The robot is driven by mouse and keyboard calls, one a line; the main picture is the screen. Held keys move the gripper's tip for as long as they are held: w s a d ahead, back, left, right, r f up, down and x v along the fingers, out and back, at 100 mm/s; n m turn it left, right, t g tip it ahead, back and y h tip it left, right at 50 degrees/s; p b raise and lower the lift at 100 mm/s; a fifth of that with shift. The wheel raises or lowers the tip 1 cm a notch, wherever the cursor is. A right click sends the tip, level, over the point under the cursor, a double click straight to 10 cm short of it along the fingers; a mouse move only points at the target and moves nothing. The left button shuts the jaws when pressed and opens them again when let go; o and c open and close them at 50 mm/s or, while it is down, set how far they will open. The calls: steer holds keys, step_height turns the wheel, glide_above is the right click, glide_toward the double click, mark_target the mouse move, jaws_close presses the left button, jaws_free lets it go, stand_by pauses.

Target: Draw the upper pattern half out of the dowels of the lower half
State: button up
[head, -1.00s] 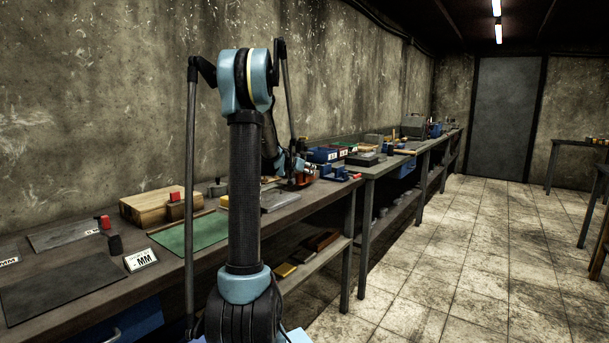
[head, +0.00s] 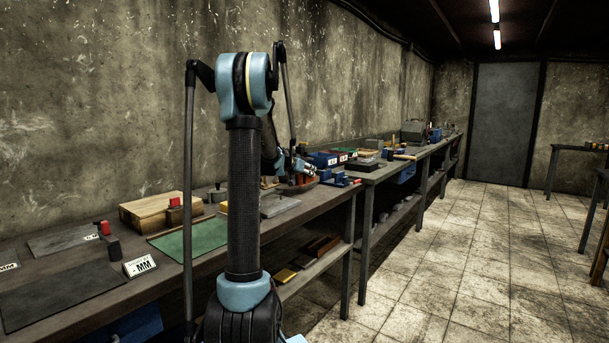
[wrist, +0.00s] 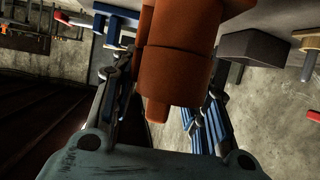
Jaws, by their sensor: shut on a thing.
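An orange-brown stepped pattern (wrist: 180,70) fills the middle of the wrist view, with a narrow stub at its near end. My gripper (wrist: 165,105) is shut on it, with one finger on each side. In the head view, my gripper (head: 297,168) is over the workbench, partly behind my own arm, and the pattern (head: 302,181) is a small orange patch below it. I cannot tell from these frames where the upper half meets the lower half, or whether the dowels are engaged.
Blue boxes (head: 322,160) and a blue clamp-like tool (head: 340,179) are close to the right of my gripper. A grey plate (head: 278,205) lies in front. A wooden block (head: 160,209) and a green mat (head: 192,241) are farther left. The floor to the right is clear.

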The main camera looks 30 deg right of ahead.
stand_by(0.3)
steer(key=o, duration=1.1)
steer(key=v, duration=1.2)
steer(key=shift+f, duration=0.15)
